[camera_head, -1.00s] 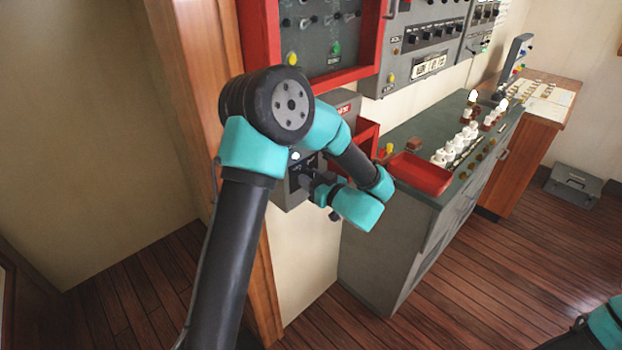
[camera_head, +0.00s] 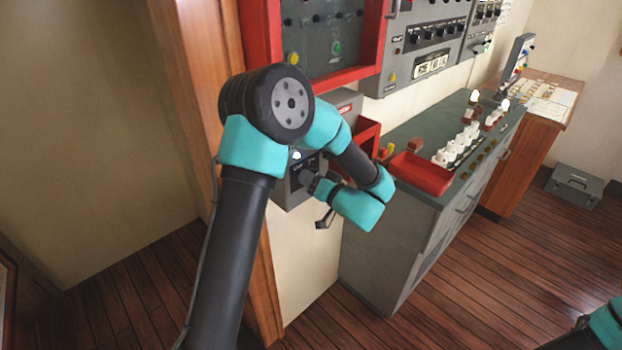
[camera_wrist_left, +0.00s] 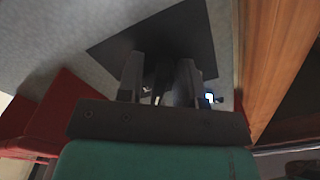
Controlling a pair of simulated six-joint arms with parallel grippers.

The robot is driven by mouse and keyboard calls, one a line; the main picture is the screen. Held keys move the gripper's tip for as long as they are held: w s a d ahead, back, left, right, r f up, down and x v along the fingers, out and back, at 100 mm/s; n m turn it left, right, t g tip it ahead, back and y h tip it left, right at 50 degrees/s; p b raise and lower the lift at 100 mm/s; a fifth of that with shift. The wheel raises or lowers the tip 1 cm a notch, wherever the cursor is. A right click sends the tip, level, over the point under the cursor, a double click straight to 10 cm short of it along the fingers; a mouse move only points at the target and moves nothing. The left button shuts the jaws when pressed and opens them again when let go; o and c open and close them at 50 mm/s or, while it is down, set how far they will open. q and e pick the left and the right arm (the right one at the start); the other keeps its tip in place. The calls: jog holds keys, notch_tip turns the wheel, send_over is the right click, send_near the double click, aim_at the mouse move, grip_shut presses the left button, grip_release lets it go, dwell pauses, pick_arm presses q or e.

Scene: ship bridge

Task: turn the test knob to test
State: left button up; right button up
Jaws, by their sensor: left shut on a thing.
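The test knob (camera_wrist_left: 161,76) is a dark shape between my left fingers in the left wrist view, against a black square plate (camera_wrist_left: 112,48). That plate is on the front of a grey wall box (camera_head: 285,192), which has a small white lamp on it. My left gripper (camera_wrist_left: 160,84) is shut on the knob, with one finger on each side. In the head view my left gripper (camera_head: 310,182) is at the box front and mostly covers the knob. The knob's pointer and its lettering cannot be read. My right gripper is out of view; only part of my right arm shows at lower right.
A red-framed panel (camera_head: 373,50) is above the box, and a red holder (camera_head: 366,137) is beside it. A grey console (camera_head: 385,260) with a red tray (camera_head: 420,173) stands to the right. A wooden post (camera_head: 188,62) is close on the left.

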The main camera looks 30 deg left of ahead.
pick_arm(q)
jog(key=o, duration=0.9)
jog(key=shift+d, duration=0.15)
jog(key=v, duration=1.7)
jog(key=shift+d+r, duration=0.1)
